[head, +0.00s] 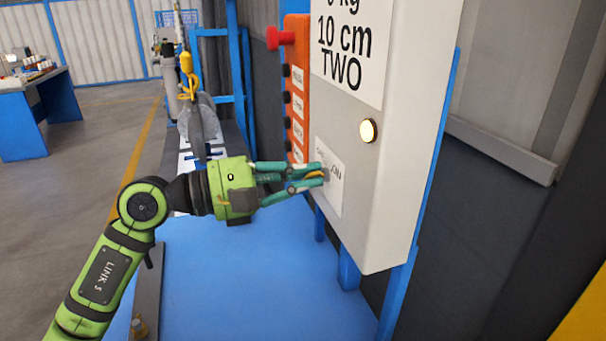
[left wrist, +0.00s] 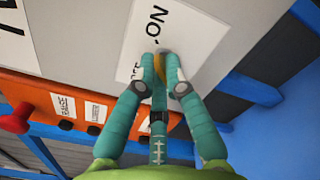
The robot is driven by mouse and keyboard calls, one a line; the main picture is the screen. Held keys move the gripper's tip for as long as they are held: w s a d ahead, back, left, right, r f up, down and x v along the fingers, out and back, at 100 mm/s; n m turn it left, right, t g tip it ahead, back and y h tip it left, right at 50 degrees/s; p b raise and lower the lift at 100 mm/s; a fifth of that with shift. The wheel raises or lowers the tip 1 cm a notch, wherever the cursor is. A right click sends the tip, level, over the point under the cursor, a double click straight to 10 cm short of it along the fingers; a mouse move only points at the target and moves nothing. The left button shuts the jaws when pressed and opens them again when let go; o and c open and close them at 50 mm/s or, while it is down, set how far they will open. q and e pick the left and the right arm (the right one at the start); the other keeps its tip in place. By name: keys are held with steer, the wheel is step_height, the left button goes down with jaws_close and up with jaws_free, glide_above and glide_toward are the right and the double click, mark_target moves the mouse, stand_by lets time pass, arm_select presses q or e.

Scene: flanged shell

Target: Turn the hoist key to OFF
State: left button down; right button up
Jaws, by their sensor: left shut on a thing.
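My left gripper (head: 322,174) comes in from the left in the head view, its teal fingers at the white OFF/ON label (head: 334,190) low on the grey box (head: 385,200). The fingers are shut on the hoist key, whose yellow part (head: 314,174) shows between them. In the left wrist view the fingertips (left wrist: 160,70) close around the key (left wrist: 158,62), in front of the label (left wrist: 185,30); ON can be read and the other word is partly covered. The fingers hide most of the key, so its exact angle cannot be told. My right gripper is not in view.
An orange control panel (head: 297,70) with a red button (head: 280,38) and several black buttons stands left of the box. Blue frame posts stand below.

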arm_select(q)
steer(key=shift+w+a+f+n+p, duration=0.1)
steer(key=shift+n+p, duration=2.45)
steer(key=shift+n, duration=1.65)
steer(key=shift+w+f+n+p, duration=0.1)
steer(key=shift+n+p, duration=2.4)
steer(key=shift+n, duration=1.7)
steer(key=c, duration=1.3)
jaws_free()
steer(key=shift+a, duration=0.1)
steer(key=v, duration=1.1)
steer(key=shift+s+a, duration=0.2)
steer(key=shift+a, duration=0.15)
